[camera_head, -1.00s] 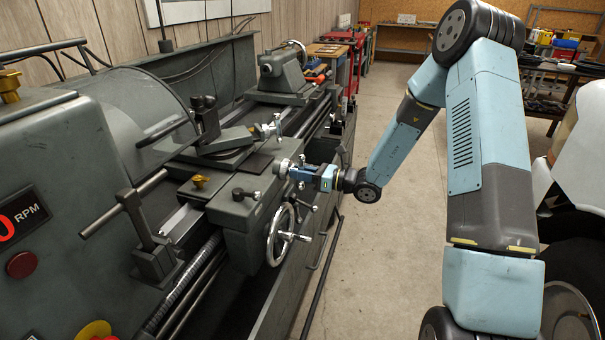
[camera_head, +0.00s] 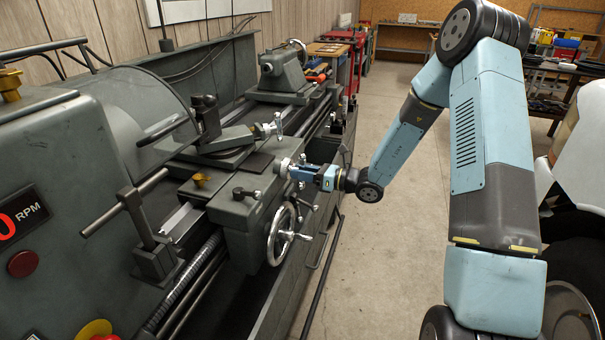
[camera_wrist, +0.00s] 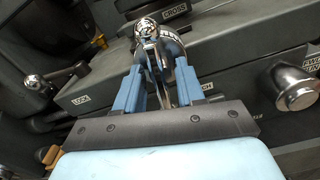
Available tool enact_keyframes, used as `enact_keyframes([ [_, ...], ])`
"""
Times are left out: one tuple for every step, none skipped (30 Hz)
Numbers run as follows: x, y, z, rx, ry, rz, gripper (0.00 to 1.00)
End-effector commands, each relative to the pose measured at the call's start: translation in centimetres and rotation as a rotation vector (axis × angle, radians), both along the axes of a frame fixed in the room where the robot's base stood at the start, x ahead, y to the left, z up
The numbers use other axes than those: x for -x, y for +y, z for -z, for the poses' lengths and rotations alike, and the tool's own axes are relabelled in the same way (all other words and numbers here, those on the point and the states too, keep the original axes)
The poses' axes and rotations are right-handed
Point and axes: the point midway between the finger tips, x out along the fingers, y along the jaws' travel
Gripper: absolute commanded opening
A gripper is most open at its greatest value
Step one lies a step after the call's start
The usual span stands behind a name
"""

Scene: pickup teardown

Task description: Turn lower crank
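The lower crank (camera_head: 284,168) is a small silver crank on the front of the lathe carriage, above the large spoked handwheel. In the wrist view its metal ball end (camera_wrist: 145,27) shows just beyond my fingers. My gripper (camera_head: 298,173) is level with it, reaching in from the right. In the wrist view the blue fingers of my gripper (camera_wrist: 160,62) stand apart on either side of a thin bright metal part of the crank. I cannot tell whether they press on it. The upper crank (camera_head: 270,127) sits higher and farther back on the slide.
The silver spoked handwheel (camera_head: 282,237) is just below and left of my gripper. A round metal knob (camera_wrist: 294,86) is at the right in the wrist view. The dark lathe carriage (camera_head: 232,207) is close on the left. Open concrete floor (camera_head: 390,270) lies to the right.

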Motion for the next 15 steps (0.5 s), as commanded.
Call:
enact_keyframes([
  [0.1,-0.5,0.0,0.001,0.0,0.003,0.38],
  [0.2,-0.8,0.0,0.001,0.0,0.003,0.38],
  [0.4,-1.3,0.0,0.001,0.0,0.003,0.38],
  [0.6,-1.7,0.0,0.0,0.0,0.002,0.38],
  [0.8,-2.2,0.0,-0.001,0.001,0.003,0.38],
  [1.0,-3.0,0.0,0.0,0.001,0.004,0.38],
  [1.2,-3.5,0.0,0.001,0.0,0.003,0.38],
  [1.4,-4.1,0.0,0.001,0.0,0.004,0.38],
  [1.7,-4.9,0.0,0.001,0.001,0.005,0.38],
  [2.0,-5.4,0.0,0.0,0.001,0.004,0.38],
  [2.2,-6.0,0.1,0.0,0.001,0.004,0.38],
  [2.4,-6.8,0.1,0.0,0.001,0.004,0.38],
  [2.7,-7.3,0.1,0.0,0.001,0.004,0.38],
  [2.9,-7.8,0.1,0.0,0.002,0.003,0.38],
  [3.1,-8.5,0.1,0.0,0.001,0.003,0.38],
])
